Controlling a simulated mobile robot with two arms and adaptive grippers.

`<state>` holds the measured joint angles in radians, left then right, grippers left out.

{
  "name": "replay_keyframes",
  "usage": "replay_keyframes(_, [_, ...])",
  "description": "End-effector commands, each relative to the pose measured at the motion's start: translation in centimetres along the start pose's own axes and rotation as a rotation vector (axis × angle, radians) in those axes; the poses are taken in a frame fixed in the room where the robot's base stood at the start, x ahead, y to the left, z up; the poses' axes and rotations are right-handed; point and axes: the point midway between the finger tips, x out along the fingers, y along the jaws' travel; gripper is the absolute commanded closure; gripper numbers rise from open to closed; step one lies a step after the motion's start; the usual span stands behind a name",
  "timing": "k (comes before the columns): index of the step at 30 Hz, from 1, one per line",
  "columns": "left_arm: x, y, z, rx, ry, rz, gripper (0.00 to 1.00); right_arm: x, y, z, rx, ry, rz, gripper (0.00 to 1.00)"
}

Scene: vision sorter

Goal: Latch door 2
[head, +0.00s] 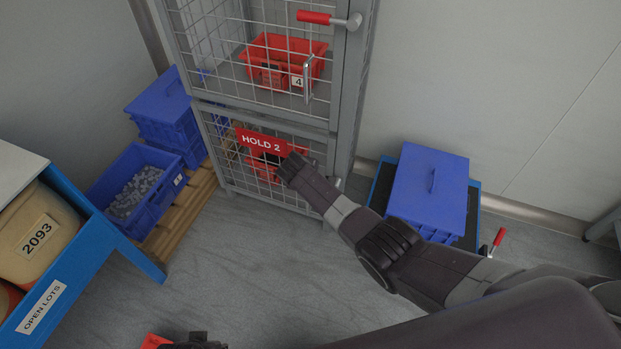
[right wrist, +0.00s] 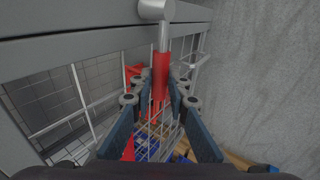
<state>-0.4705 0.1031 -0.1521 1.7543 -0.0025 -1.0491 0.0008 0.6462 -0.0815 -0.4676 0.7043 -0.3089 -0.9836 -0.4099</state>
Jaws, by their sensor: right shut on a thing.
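Door 2 (head: 228,165) is the lower wire-mesh door of the grey cage, with a red HOLD 2 sign (head: 262,143). It looks about flush with its frame; any small gap is hidden. My right gripper (head: 288,168) is in front of this door and covers its latch there. In the right wrist view, my right gripper (right wrist: 160,98) is shut on a red latch handle (right wrist: 161,75). The handle's metal stem runs up to a round pivot (right wrist: 155,9) on the grey frame. A dark part at the bottom edge (head: 190,343) may be my left gripper; its fingers are not clear.
The upper door has its own red latch handle (head: 314,17) and a red bin (head: 285,58) behind the mesh. Blue crates (head: 140,190) stand left on a pallet. A lidded blue crate (head: 430,190) stands right. A blue-framed table (head: 110,240) is at left. Floor between is clear.

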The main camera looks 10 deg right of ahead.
Motion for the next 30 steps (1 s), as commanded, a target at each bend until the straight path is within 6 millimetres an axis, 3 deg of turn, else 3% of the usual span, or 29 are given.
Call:
replay_keyframes(11, [-0.05, -0.06, -0.02, 0.0, 0.0, 0.0, 0.74, 0.11, -0.52, -0.02, -0.003, -0.001, -0.008, 1.0])
replay_keyframes(12, [-0.05, -0.06, -0.02, 0.0, 0.001, 0.0, 0.74, 0.11, -0.53, -0.02, -0.003, -0.001, -0.008, 0.81])
replay_keyframes(16, [-0.05, -0.06, -0.03, 0.0, 0.001, 0.0, 0.74, 0.1, -0.42, -0.01, -0.002, -0.001, -0.007, 0.67])
replay_keyframes(30, [-0.04, -0.03, 0.02, 0.0, -0.001, 0.0, 0.74, -0.64, -0.08, -0.09, 0.0, 0.0, -0.001, 0.67])
